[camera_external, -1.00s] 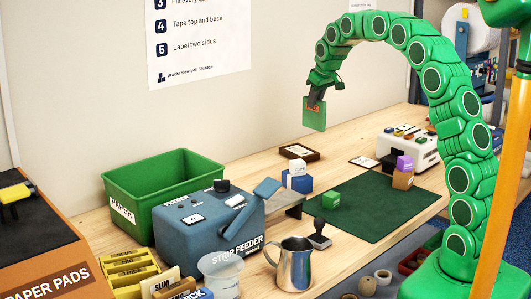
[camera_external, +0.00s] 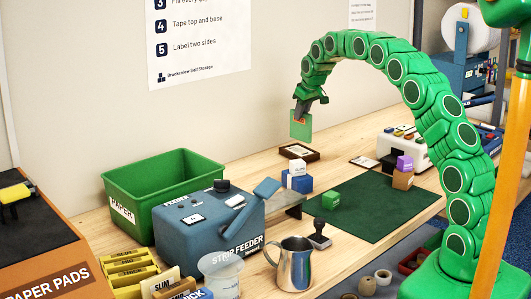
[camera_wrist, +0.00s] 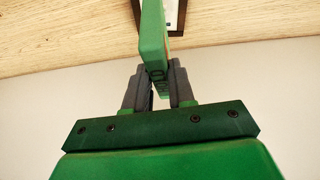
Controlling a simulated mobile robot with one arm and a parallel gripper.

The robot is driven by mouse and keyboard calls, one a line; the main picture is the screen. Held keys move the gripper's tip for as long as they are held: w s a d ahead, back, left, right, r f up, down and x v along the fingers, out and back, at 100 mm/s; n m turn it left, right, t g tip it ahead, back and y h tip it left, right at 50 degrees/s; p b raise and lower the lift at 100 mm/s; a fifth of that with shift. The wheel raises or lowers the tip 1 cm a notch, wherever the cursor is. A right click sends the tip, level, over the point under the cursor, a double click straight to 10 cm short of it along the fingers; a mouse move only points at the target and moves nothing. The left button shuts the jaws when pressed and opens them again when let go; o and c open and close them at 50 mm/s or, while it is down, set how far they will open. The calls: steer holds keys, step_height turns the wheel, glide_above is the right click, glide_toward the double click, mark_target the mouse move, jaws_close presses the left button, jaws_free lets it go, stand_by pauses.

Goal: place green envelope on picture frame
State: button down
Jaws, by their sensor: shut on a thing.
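My gripper (camera_external: 301,111) is shut on the green envelope (camera_external: 301,127), which hangs upright below the fingers. In the wrist view the envelope (camera_wrist: 152,35) is seen nearly edge-on between the fingertips (camera_wrist: 159,74). The picture frame (camera_external: 312,157), dark brown with a pale centre, lies flat on the bench near the wall. In the external view the envelope is just above it, with its lower edge close to the frame's far side; the exact gap cannot be told. The frame (camera_wrist: 181,16) also shows partly behind the envelope at the top of the wrist view.
Blue and white blocks (camera_external: 297,183) stand in front of the frame, beside the strip feeder (camera_external: 205,228). A dark green mat (camera_external: 375,210) with a green block (camera_external: 331,200) lies to the right. A small flat card (camera_external: 364,162) and a white machine (camera_external: 405,150) are further right.

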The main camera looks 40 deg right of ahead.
mark_target(301, 121)
steer(key=shift+w+d+f, duration=0.1)
steer(key=shift+w+f, duration=0.25)
steer(key=shift+f, duration=0.15)
steer(key=shift+s+f, duration=0.1)
steer(key=shift+f, duration=1.4)
steer(key=c, duration=1)
jaws_free()
steer(key=shift+o, duration=0.2)
